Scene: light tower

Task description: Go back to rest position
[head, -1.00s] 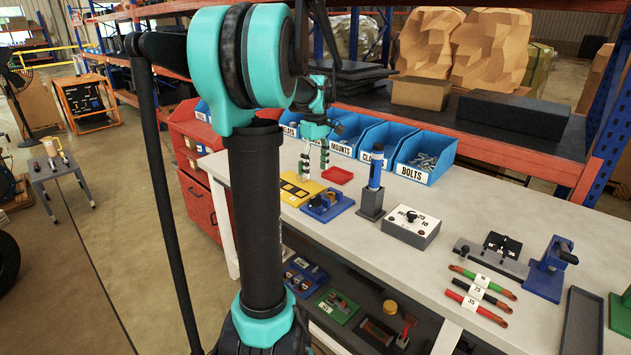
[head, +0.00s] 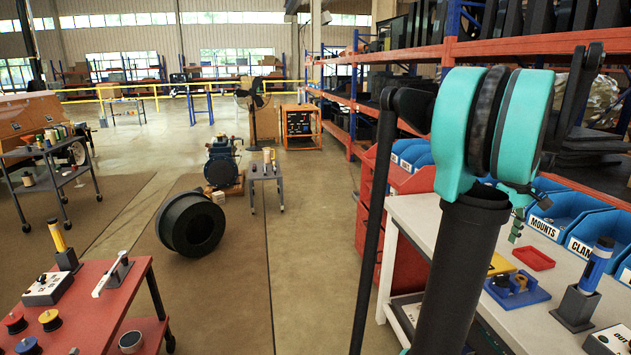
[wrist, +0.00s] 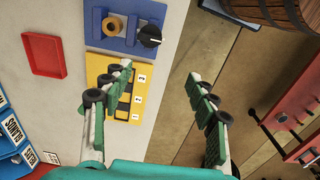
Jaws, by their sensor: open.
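My gripper (wrist: 163,105) is open and empty in the wrist view, its two green fingers spread apart. The left finger hangs over the yellow numbered block (wrist: 113,88) and the right finger is past the white bench's edge, over the floor. In the head view my gripper is mostly hidden behind my own arm, with a green fingertip (head: 516,228) showing above the white bench (head: 408,212).
On the bench are a blue block with a black knob (wrist: 125,25), a red tray (wrist: 47,55) and blue bins (head: 561,213). A red table (head: 125,300) stands at the left. A black wheel-shaped object (head: 190,223) lies on the floor; the aisle between is clear.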

